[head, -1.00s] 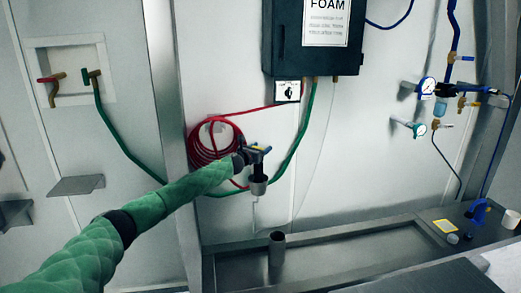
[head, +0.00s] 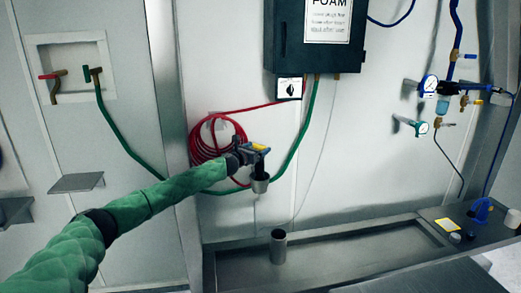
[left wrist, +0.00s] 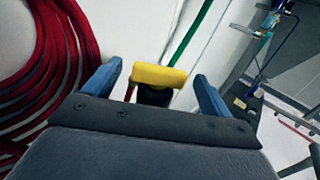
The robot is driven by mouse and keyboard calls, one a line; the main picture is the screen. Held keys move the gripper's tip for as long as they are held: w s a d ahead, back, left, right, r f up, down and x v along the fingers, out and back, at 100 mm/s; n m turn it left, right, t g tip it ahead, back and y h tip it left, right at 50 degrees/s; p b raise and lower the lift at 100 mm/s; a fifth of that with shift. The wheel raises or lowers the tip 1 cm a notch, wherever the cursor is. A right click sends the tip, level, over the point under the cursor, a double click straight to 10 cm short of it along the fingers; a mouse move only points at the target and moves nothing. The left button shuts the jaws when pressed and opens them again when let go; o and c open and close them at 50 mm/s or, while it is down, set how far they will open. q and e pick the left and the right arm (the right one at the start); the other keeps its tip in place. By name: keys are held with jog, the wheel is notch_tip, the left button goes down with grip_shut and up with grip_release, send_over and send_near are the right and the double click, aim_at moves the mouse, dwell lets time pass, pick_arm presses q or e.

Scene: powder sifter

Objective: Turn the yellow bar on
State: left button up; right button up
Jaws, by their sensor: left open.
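The yellow bar (left wrist: 158,77) sits crosswise on top of a dark fitting (left wrist: 153,96) in the left wrist view. In the head view the bar (head: 261,147) shows small at the end of my green left arm, above a grey cup-like outlet (head: 260,183). My left gripper (left wrist: 157,70) is open, with one blue finger on each side of the bar and a visible gap to each. In the head view my left gripper (head: 252,152) partly covers the fitting. My right gripper is not in view.
A red coiled hose (head: 205,142) hangs on the wall just left of the gripper. A green hose (head: 298,135) runs down beside it from the dark foam box (head: 318,38). A metal cup (head: 278,246) stands in the trough below.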

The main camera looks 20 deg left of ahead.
aim_at(259, 147)
pick_arm(q)
jog(key=shift+b+v, duration=0.45)
jog(key=shift+v, duration=1.45)
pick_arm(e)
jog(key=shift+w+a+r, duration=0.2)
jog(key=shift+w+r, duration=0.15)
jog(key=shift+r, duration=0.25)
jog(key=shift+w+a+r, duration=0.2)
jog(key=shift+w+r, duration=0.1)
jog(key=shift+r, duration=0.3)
